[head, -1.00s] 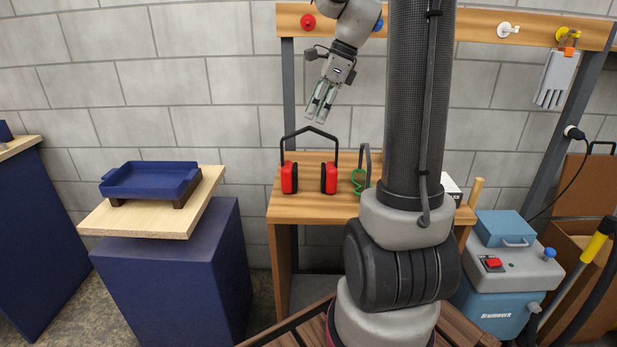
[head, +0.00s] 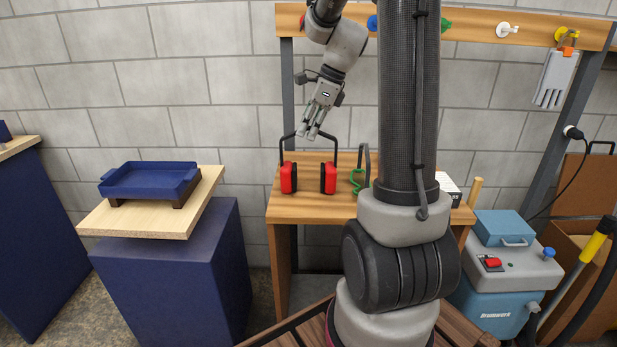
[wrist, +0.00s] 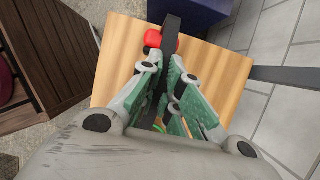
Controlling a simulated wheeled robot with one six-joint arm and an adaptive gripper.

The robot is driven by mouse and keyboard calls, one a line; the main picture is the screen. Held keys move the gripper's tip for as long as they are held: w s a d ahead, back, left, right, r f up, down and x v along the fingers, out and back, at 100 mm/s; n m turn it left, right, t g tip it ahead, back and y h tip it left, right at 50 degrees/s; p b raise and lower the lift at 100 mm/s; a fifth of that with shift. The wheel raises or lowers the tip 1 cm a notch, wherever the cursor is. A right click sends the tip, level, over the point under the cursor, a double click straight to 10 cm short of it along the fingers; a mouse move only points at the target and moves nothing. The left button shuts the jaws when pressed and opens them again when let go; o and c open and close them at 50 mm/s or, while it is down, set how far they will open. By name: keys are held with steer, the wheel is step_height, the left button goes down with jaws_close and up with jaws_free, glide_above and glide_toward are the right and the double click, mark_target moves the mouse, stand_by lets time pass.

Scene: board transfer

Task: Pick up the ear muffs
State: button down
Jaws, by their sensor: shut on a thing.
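The ear muffs (head: 289,177) stand on the wooden bench with two red-and-black cups down and the black headband arched over them. My gripper (head: 308,133) reaches down from above, with its fingertips at the top of the headband. In the wrist view my gripper (wrist: 168,98) is shut on the black headband (wrist: 171,38), which runs between the green-padded fingers. One red cup (wrist: 153,38) shows beyond the fingertips; the other is largely hidden there. The cups appear to rest on the bench.
A dark-framed item with a green part (head: 357,181) stands just right of the ear muffs on the wooden bench (head: 300,210). A blue tray (head: 150,180) sits on a board at left. My column blocks part of the bench's right side.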

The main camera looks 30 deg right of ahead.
step_height(320, 180, up, 10)
stand_by(0.7)
stand_by(0.4)
